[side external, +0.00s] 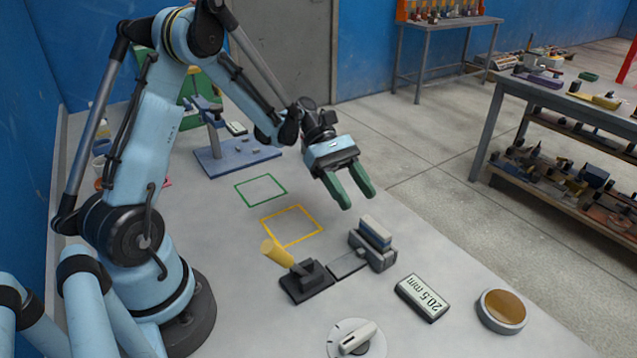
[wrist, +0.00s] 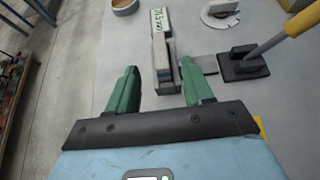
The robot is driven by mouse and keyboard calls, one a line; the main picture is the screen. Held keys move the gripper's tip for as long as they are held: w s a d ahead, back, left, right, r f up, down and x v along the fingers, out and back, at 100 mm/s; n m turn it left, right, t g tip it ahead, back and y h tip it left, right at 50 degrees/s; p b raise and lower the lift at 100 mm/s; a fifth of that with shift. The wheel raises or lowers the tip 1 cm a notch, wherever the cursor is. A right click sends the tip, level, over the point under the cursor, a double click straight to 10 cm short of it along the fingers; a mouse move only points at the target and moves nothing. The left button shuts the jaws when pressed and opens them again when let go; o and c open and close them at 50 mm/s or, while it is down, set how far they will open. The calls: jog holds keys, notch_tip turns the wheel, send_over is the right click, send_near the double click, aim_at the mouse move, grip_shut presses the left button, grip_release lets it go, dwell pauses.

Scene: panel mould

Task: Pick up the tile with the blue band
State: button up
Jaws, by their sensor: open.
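A narrow grey block with a blue-grey upper part (side external: 375,233) stands upright in a dark holder (side external: 374,256) on the bench. I cannot tell for sure whether it is the tile with the blue band; no other clearly blue-banded tile shows. My gripper (side external: 358,200) has green fingers, apart and empty, above the bench behind the block. In the wrist view, the same block (wrist: 162,60) shows beyond and between the fingertips (wrist: 158,72), with no contact visible.
A toggle clamp with a yellow handle (side external: 277,252) stands left of the block. A display reading 20.5 mm (side external: 423,297), a white dial (side external: 354,338) and a brown-topped round pad (side external: 502,310) lie nearer. Yellow (side external: 292,207) and green (side external: 261,174) outlines are empty.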

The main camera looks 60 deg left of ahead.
aim_at(374, 224)
jog(key=x, duration=0.8)
jog(key=shift+d, duration=0.1)
jog(key=shift+c, duration=0.3)
grip_shut()
